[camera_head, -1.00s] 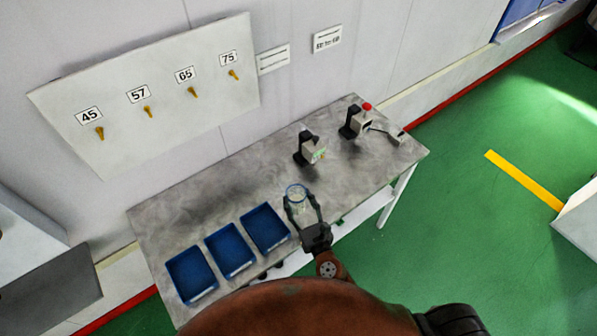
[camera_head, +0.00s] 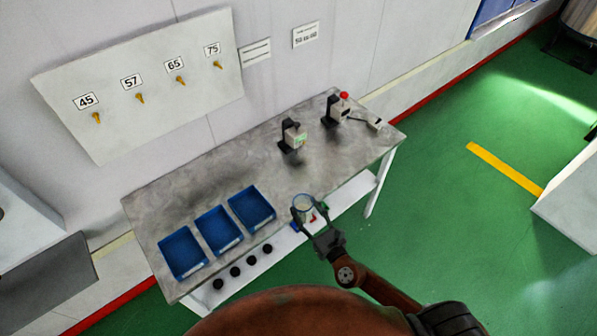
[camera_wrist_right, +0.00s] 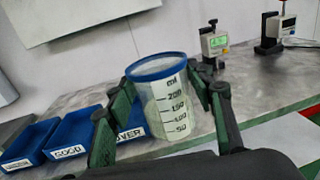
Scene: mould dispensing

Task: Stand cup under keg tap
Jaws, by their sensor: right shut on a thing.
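The clear measuring cup (camera_head: 304,205) with a blue rim is held upright between the fingers of my right gripper (camera_head: 309,214), over the table's front edge. In the wrist view the cup (camera_wrist_right: 168,105) shows its ml scale, and the green-padded fingers of the right gripper (camera_wrist_right: 160,112) stand on both sides of it. I cannot make out a tap. A round brownish container (camera_head: 583,22), which may be the keg, is cut off at the top right corner. My left gripper is not in view.
The grey table (camera_head: 215,165) holds a blue tray (camera_head: 182,252) and two more beside it. Two small devices (camera_head: 293,135) stand towards its right end. A white surface (camera_head: 575,190) lies at the right edge, with open green floor (camera_head: 440,220) between.

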